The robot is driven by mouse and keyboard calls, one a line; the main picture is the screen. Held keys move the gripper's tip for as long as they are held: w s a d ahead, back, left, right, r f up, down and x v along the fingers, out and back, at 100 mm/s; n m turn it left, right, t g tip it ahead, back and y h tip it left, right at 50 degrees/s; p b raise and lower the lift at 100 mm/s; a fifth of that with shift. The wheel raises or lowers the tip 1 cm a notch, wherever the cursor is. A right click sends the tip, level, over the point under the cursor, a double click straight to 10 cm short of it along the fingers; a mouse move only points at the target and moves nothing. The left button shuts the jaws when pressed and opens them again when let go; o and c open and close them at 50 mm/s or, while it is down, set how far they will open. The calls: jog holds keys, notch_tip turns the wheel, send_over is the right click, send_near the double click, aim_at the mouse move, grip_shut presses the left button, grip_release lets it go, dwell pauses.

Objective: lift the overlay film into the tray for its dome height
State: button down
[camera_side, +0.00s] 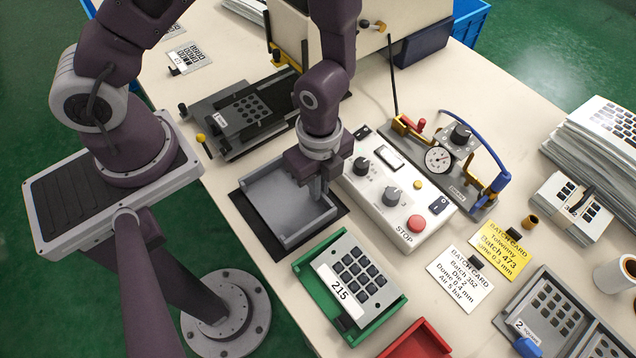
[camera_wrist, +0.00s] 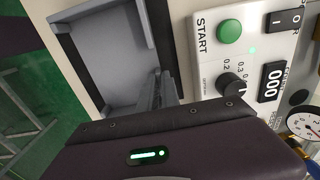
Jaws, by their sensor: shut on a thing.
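The overlay film (camera_side: 362,262), a pale sheet with dark keys and a white label reading 215, lies in the green tray (camera_side: 309,268). A red tray (camera_side: 417,342) is partly cut off at the bottom edge. My gripper (camera_side: 318,192) is away from the film, pointing down at the right side of an empty grey tray (camera_side: 262,203). It is shut there, seemingly on the grey tray's right wall; the contact is mostly hidden. In the wrist view, the fingers (camera_wrist: 158,92) meet that wall beside the grey tray's bare floor (camera_wrist: 118,62).
A white control box (camera_side: 395,195) with dials and a red STOP button stands right of my gripper. A gauge fixture (camera_side: 440,160) is behind it. White (camera_side: 460,279) and yellow (camera_side: 499,250) batch cards lie in front. A keypad plate (camera_side: 248,115) sits behind left.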

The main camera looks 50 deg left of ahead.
jog(key=shift+f, duration=0.1)
jog(key=c, duration=1.6)
grip_release()
jog(key=shift+o, duration=0.2)
jog(key=a+r+n+t+y, duration=0.1)
jog(key=a+r+n, duration=0.3)
jog(key=r, duration=0.7)
jog(key=a+r+n+t+y, duration=0.1)
jog(key=a+r+n, duration=0.2)
jog(key=r, duration=0.8)
jog(key=s+a+r+n+t+h, duration=0.1)
jog(key=s+a+r+n+t, duration=0.2)
jog(key=s+r+n, duration=0.5)
jog(key=shift+s+a+r+n+h, duration=0.15)
jog(key=shift+a+r+n+h, duration=0.2)
jog(key=shift+n, duration=0.85)
jog(key=o, duration=0.3)
jog(key=shift+s+d+r+n+t, duration=0.15)
jog(key=shift+s+n+t, duration=0.15)
jog(key=shift+s, duration=0.1)
